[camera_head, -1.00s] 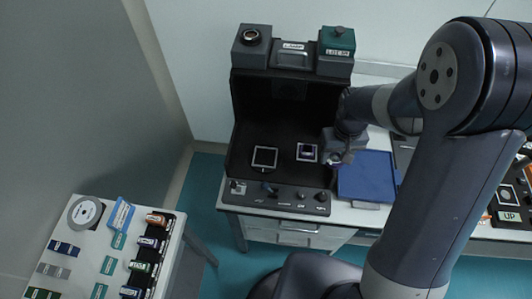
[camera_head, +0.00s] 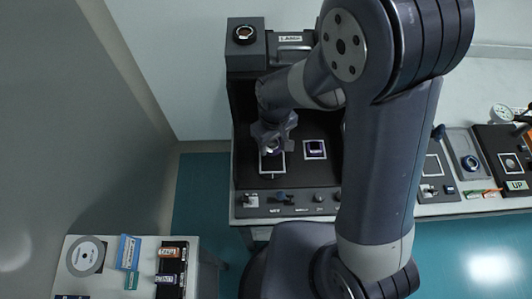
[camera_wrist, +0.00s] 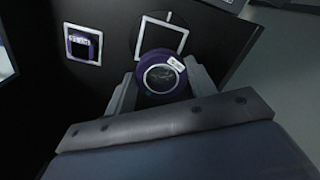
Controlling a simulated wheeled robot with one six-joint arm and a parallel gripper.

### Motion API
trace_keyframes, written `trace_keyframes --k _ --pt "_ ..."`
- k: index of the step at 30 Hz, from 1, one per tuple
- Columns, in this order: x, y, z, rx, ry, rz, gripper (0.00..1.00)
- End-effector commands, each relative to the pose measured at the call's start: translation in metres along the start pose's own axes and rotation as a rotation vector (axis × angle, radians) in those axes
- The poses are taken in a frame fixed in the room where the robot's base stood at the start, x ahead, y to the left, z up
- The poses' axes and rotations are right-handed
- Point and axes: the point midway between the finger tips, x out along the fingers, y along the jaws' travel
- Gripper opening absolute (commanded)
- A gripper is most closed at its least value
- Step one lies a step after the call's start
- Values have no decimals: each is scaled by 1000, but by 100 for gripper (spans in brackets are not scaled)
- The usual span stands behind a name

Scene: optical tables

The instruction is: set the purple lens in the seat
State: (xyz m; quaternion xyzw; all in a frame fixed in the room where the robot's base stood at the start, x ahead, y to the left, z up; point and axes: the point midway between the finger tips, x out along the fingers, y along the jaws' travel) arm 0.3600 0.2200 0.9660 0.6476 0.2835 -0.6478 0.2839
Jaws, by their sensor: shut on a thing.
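My gripper (camera_head: 274,147) is inside the black open-fronted station, over the left white-outlined square. In the wrist view its two fingers (camera_wrist: 161,82) are shut on the purple lens (camera_wrist: 163,72), a round purple ring with dark glass and a small white label. The white-outlined square (camera_wrist: 183,36) lies just beyond the lens in that view, with a thin ring line around it. It shows partly under the gripper in the head view (camera_head: 278,168). I cannot tell whether the lens touches the station floor.
A second white-framed square (camera_head: 315,150) to the right holds a purple-and-dark labelled block, also in the wrist view (camera_wrist: 83,44). A row of knobs (camera_head: 281,196) runs along the station's front. My arm covers the station's right side. A side table (camera_head: 110,270) stands at lower left.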

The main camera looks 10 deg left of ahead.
Motion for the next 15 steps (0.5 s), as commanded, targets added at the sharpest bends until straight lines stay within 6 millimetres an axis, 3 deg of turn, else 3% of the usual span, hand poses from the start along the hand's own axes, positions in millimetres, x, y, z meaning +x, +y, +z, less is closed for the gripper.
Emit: trace_keyframes --k 6,15 --pt "43 0 0 1 -1 0 26" --pt "67 0 0 1 -1 0 26"
